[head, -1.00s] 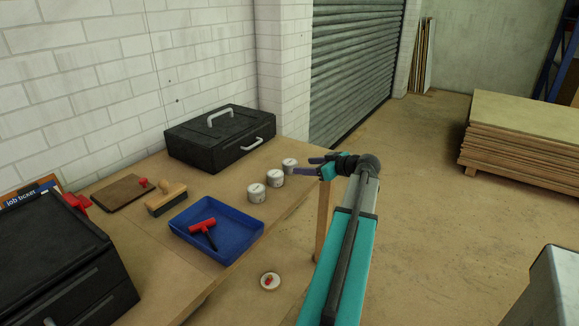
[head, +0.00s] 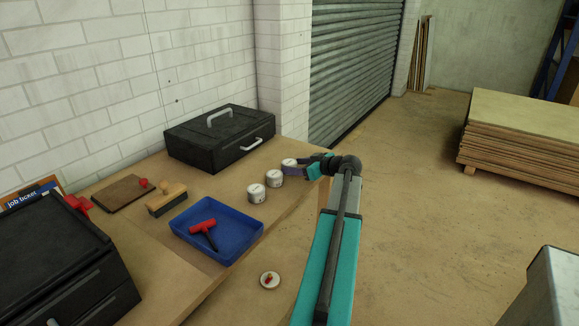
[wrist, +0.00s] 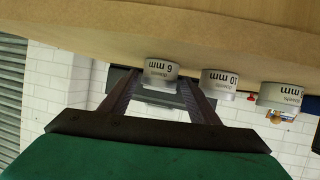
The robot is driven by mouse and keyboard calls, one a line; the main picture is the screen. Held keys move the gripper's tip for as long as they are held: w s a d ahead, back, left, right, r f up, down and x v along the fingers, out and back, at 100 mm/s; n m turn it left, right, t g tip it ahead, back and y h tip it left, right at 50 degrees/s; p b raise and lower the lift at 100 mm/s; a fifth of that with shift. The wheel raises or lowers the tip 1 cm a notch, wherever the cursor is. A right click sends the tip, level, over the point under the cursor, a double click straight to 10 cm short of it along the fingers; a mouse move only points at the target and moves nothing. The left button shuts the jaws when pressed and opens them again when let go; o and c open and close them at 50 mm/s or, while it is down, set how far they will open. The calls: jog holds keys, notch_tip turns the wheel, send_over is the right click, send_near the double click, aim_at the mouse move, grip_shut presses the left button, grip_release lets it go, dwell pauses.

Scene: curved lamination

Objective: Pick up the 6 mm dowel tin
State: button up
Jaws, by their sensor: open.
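The 6 mm dowel tin (wrist: 160,71) is a short white and silver cylinder. In the wrist view, which is upside down, it lies between my two finger tips, its label facing me. In the head view it is the farthest tin (head: 288,162) of a row of three on the bench. My gripper (wrist: 159,82) is open, and no grip on the tin shows. In the head view my gripper (head: 305,168) is at the bench's right edge, beside that tin and partly covering it.
The 10 mm tin (wrist: 220,80) stands beside the 6 mm tin, and a third tin (wrist: 281,96) stands past it. A black case (head: 220,138) lies behind the row. A blue tray (head: 250,218) holds a red-handled tool. The bench's right edge is close.

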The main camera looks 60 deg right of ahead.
aim_at(285, 160)
jog(key=shift+p+x, duration=0.4)
jog(key=shift+x, duration=1.4)
jog(key=shift+c, duration=0.3)
jog(key=c, duration=0.8)
jog(key=shift+r, duration=0.15)
jog(key=shift+r+b, duration=0.4)
jog(key=shift+r, duration=0.7)
jog(key=s+d+r+b, duration=0.2)
jog(key=s+b, duration=0.1)
jog(key=s, duration=1.3)
jog(key=shift+r, duration=0.25)
